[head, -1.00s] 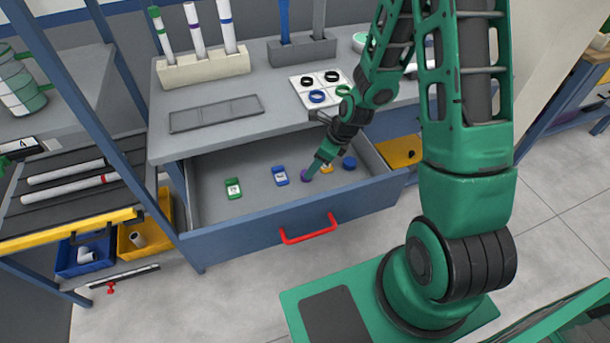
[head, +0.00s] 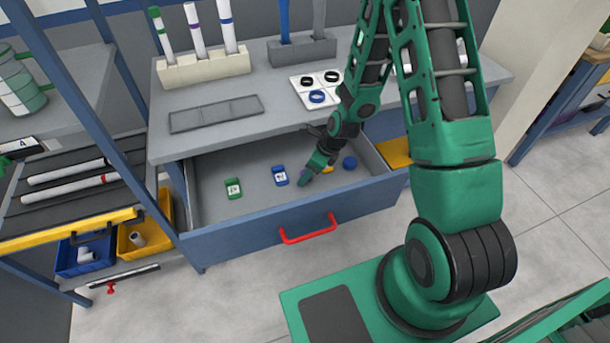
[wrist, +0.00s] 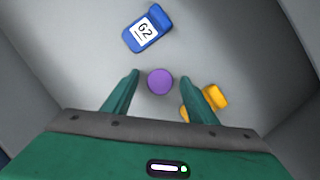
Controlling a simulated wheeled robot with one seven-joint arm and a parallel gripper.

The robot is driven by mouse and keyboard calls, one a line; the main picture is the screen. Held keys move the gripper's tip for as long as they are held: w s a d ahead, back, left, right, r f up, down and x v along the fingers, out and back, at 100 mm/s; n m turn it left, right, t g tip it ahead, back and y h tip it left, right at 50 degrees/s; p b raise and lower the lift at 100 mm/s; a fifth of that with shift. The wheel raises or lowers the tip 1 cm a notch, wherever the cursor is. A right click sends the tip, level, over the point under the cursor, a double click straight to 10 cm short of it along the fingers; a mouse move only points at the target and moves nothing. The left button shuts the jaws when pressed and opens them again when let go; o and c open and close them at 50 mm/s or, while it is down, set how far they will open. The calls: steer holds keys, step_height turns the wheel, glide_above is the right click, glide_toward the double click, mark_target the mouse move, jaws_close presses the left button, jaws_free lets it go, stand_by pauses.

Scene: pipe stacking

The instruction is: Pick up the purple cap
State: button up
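The purple cap (wrist: 160,82) is a small round disc on the grey drawer floor. In the wrist view it lies between the fingertips of my gripper (wrist: 162,74), with a gap on both sides. My gripper is open and holds nothing. In the head view my gripper (head: 307,177) is low inside the open drawer and largely covers the cap.
A blue clip marked G2 (wrist: 147,29) lies just beyond the cap. A yellow part (wrist: 206,102) lies close by the right finger, partly hidden. A green clip (head: 233,188) and a round blue cap (head: 350,162) are also in the drawer (head: 255,222).

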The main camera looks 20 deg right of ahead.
mark_target(302, 171)
steer(key=c, duration=1)
steer(key=shift+o, duration=0.2)
steer(key=shift+r, duration=0.4)
step_height(302, 171, up, 3)
steer(key=shift+w+r, duration=0.1)
steer(key=shift+r, duration=0.05)
steer(key=s+a+r, duration=0.7)
steer(key=s+a, duration=0.1)
step_height(302, 171, up, 9)
steer(key=shift+s, duration=0.3)
